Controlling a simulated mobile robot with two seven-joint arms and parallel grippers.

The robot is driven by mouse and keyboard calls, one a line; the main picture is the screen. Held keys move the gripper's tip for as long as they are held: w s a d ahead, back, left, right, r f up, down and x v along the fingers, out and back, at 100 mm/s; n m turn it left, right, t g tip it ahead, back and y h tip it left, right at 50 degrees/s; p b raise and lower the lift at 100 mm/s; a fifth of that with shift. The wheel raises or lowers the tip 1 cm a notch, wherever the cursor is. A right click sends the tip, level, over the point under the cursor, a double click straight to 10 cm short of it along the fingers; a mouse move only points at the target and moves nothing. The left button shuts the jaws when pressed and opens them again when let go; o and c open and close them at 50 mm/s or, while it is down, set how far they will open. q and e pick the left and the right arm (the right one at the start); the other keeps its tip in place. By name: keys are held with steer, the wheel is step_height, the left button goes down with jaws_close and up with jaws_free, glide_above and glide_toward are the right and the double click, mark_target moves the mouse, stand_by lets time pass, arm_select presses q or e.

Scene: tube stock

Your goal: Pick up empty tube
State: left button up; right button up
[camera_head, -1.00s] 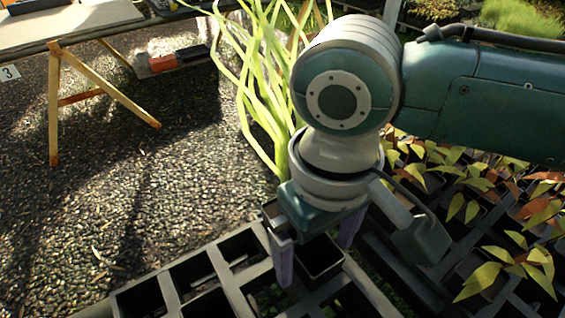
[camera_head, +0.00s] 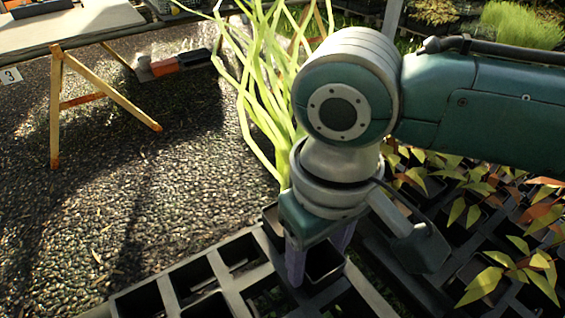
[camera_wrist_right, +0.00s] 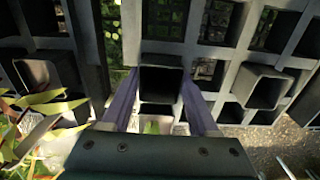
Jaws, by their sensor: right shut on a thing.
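The empty tube (camera_head: 324,264) is a black, square, open-topped pot seated in a dark grey grid rack (camera_head: 228,284). My right gripper (camera_head: 318,262) points down over it with its purple fingers on two opposite sides, shut on the tube. In the right wrist view, the tube (camera_wrist_right: 161,82) sits between the fingertips of the gripper (camera_wrist_right: 161,80), and its inside looks dark and empty. The tube's lower part is hidden in the rack. My left gripper is not in view.
Other black tubes stand in the rack to the left (camera_wrist_right: 42,78) and right (camera_wrist_right: 260,88) of the held one. Tall green strap leaves (camera_head: 262,90) rise just behind my right gripper. Leafy seedlings (camera_head: 500,265) fill the right side. Several rack cells are empty.

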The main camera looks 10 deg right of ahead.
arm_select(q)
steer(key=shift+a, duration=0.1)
arm_select(e)
jaws_close()
steer(key=shift+r, duration=0.15)
